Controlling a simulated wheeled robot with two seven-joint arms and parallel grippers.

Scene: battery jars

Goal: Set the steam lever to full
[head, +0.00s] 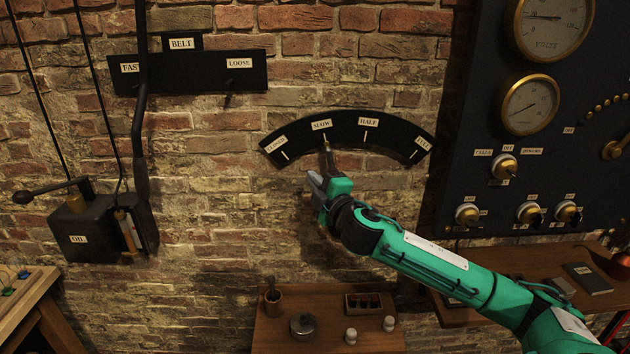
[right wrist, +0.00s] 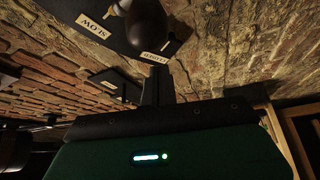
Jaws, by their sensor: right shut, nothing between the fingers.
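The black arc-shaped steam plate (head: 345,125) is on the brick wall, with labels for closed, slow, half and full from left to right. The steam lever (head: 327,146) points up at the slow mark; its lower part is hidden behind my right gripper. My right gripper (head: 316,184) is shut and empty, just below the plate at the lever's lower left. In the right wrist view, a dark rounded knob (right wrist: 146,26), seemingly the lever's, is close to my right gripper's fingers (right wrist: 155,75); I cannot tell whether they touch. My left gripper is out of view.
A belt plate (head: 190,75) and an oil box (head: 85,235) with a handle are on the wall at left. A dark gauge panel (head: 470,125) stands at right. A small wooden table (head: 270,335) with jars is below. The wall right of the lever is clear.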

